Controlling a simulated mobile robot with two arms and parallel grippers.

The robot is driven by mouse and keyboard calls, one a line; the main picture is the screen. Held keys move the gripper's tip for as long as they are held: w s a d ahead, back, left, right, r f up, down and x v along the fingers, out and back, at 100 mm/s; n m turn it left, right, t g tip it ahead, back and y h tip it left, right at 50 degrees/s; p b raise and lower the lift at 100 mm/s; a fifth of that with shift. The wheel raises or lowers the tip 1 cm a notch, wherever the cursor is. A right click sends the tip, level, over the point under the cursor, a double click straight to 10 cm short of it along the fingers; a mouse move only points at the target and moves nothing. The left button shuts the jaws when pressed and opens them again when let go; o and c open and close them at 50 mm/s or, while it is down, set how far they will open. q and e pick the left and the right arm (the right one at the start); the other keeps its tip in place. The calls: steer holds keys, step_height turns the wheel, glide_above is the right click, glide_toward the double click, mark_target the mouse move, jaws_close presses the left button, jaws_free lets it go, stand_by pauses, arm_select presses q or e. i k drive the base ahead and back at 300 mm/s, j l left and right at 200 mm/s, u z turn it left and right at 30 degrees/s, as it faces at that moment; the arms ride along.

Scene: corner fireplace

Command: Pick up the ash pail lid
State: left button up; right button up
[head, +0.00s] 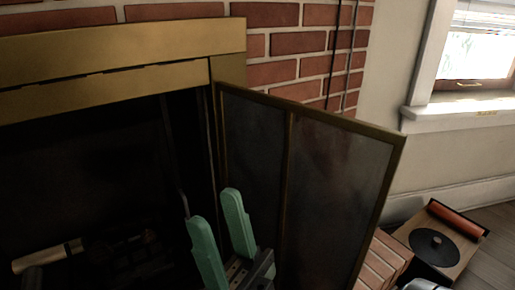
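A dark round disc (434,248) with a small raised centre lies flat on a wooden box-like surface at the lower right in the head view. It looks like the ash pail lid, but I cannot be sure. My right gripper (211,206) has two green fingers pointing up, apart, with nothing seen between them. It is at the lower middle, in front of the dark fireplace opening, well to the left of the disc. My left gripper is not in view.
An open framed fireplace door (335,180) stands between my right gripper and the disc. A red-orange roll (455,219) lies beside the disc. A brick ledge (380,262) and a shiny metal thing (425,285) are at the bottom right. A pale cylinder (45,257) lies lower left.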

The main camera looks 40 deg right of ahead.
mark_target(436, 247)
steer(key=z, duration=0.9)
steer(key=k+z, duration=0.1)
steer(key=z, duration=0.35)
steer(key=j+z, duration=0.1)
steer(key=z, duration=0.4)
steer(key=k+z, duration=0.1)
steer(key=z, duration=0.8)
